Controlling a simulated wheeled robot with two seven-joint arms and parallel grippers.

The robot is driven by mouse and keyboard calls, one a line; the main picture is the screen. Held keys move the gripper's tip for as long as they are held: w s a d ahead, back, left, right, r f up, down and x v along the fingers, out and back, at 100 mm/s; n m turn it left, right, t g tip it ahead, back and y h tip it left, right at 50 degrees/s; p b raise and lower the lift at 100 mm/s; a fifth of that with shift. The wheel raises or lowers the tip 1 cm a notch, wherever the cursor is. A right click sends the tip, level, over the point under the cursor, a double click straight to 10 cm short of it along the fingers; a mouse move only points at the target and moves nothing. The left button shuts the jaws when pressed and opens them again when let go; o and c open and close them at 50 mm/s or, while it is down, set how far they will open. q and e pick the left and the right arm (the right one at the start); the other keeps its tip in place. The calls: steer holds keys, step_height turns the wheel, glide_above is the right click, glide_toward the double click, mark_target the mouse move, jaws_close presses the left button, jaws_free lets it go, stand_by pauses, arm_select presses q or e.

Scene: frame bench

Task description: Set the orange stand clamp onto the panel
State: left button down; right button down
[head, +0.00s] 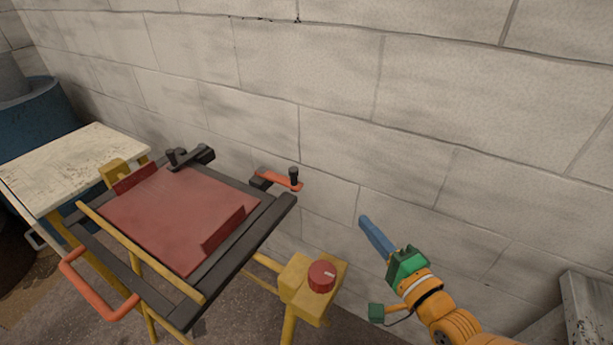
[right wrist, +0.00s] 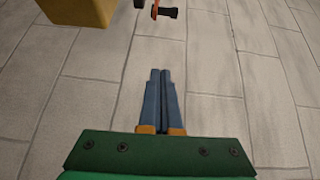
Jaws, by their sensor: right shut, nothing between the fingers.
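The orange stand clamp (head: 280,180) sits at the far right corner of the dark frame. Its orange arm points right, away from the red panel (head: 160,215), with a black knob at its outer end. The clamp's end also shows small at the top of the right wrist view (right wrist: 165,12). The panel lies flat in the frame. My right gripper (head: 363,220), green with blue fingers, is right of the clamp and apart from it, in front of the wall. Its fingers (right wrist: 159,72) are together and empty. My left gripper is not in view.
A black clamp (head: 190,156) is at the panel's far edge. A yellow box with a red knob (head: 321,276) stands between the frame and my right arm. An orange handle (head: 92,290) juts out at the near left. A pale table (head: 75,160) stands left; a block wall (head: 330,80) is behind.

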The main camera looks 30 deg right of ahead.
steer(key=shift+a+r, duration=0.2)
steer(key=shift+r, duration=0.55)
steer(key=shift+w, duration=0.1)
steer(key=w+a+p, duration=0.2)
steer(key=w+p, duration=0.1)
steer(key=w, duration=1.5)
steer(key=shift+w+a, duration=0.3)
steer(key=shift+w, duration=0.05)
